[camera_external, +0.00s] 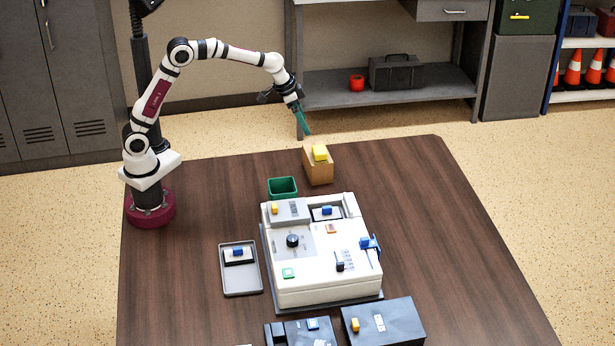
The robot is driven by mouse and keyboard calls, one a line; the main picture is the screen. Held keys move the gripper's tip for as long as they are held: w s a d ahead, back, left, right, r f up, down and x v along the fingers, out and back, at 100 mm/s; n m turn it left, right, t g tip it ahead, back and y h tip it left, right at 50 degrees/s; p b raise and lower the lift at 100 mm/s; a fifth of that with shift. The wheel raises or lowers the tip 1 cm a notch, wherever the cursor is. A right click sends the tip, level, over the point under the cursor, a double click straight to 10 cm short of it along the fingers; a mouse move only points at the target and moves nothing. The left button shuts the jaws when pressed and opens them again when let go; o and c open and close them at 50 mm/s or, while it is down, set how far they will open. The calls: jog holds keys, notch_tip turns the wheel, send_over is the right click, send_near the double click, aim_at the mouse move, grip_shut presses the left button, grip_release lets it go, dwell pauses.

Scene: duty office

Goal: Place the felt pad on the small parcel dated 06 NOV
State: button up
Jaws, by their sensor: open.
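My gripper (304,121) is open and empty, hanging with its teal fingers pointing down above the back of the table. It is above a small brown box (319,172), clear of it. A yellow block (320,153) sits on top of that box. No date label is readable in this view, so I cannot tell which thing is the small parcel dated 06 NOV. I also cannot tell for certain which thing is the felt pad.
A white machine (325,285) with a knob and coloured parts fills the middle of the table (440,220). A green bin (283,188) stands behind it, a grey tray (241,287) left. Dark boxes (395,318) are in front. The table's right side is clear.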

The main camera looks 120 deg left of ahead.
jog(key=s+d+r+m+h, duration=0.1)
jog(key=d+m, duration=0.1)
jog(key=d, duration=0.7)
jog(key=s+d+r+m+g, duration=0.1)
jog(key=d+m, duration=0.2)
jog(key=d, duration=0.6)
jog(key=s+d+r+m+h, duration=0.1)
jog(key=d+r+m, duration=0.1)
jog(key=d, duration=0.6)
jog(key=s+d+f+m+g, duration=0.1)
jog(key=s+d+f+m, duration=0.1)
jog(key=s+d, duration=0.3)
jog(key=s+d+f+m+g, duration=0.1)
jog(key=s+d+m, duration=0.4)
jog(key=s, duration=0.6)
jog(key=shift+d+f+y, duration=0.4)
jog(key=shift+d+f, duration=0.05)
jog(key=shift+d, duration=0.25)
